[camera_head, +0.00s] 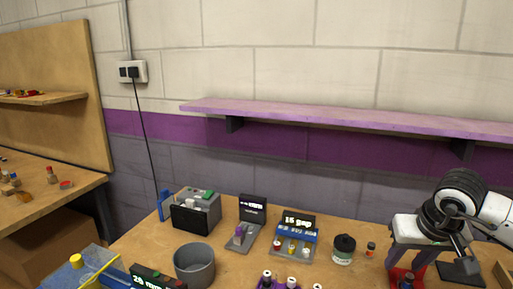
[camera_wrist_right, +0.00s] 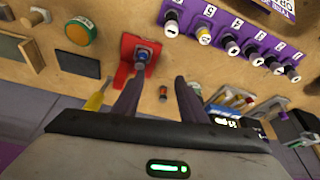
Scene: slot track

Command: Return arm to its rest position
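My right arm comes in from the right edge in the head view. Its gripper (camera_head: 406,270) points down over the right part of the workbench, with purple fingers. In the right wrist view the gripper (camera_wrist_right: 159,76) is open, with a gap and nothing held between the fingers. A red stand (camera_wrist_right: 127,47) with a blue-topped piece (camera_wrist_right: 141,56) is close to one fingertip; I cannot tell whether they touch. The red stand also shows below the fingers in the head view (camera_head: 394,276). My left gripper is not in view.
On the workbench (camera_head: 140,240) are a grey bin (camera_head: 194,262), a black-and-grey box (camera_head: 196,212), a "15 gap" display (camera_head: 299,221), a dark-lidded jar (camera_head: 343,248) and a small orange-capped bottle (camera_head: 370,249). A purple shelf (camera_head: 340,115) runs along the wall above.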

